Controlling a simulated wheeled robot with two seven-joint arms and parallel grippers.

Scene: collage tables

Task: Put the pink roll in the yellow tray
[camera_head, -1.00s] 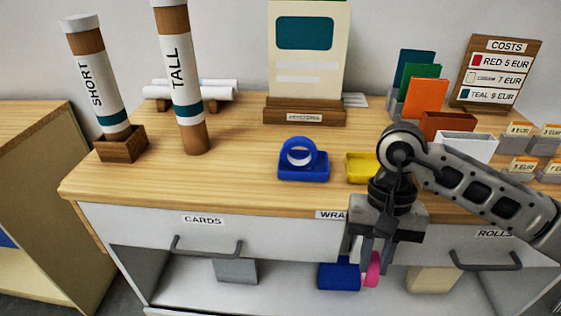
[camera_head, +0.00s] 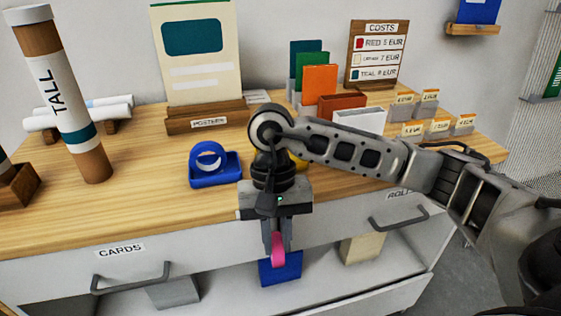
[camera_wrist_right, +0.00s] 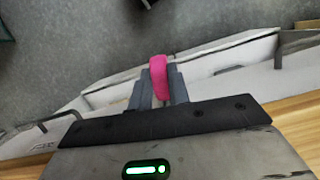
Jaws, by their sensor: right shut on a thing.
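The pink roll (camera_head: 278,249) is held between the fingers of my right gripper (camera_head: 277,238), in front of the table's drawer fronts and below the tabletop edge. In the right wrist view the pink roll (camera_wrist_right: 158,77) sticks out between the two fingers (camera_wrist_right: 159,88). The yellow tray (camera_head: 299,160) is on the tabletop, mostly hidden behind my right arm; only a small yellow edge shows. My left gripper is not in view.
A blue tape holder (camera_head: 215,179) stands left of my right arm. A blue box (camera_head: 281,268) and a beige box (camera_head: 361,247) sit on the shelf below. The tall tube (camera_head: 62,100), poster stand (camera_head: 210,123) and white box (camera_head: 359,121) stand on the tabletop.

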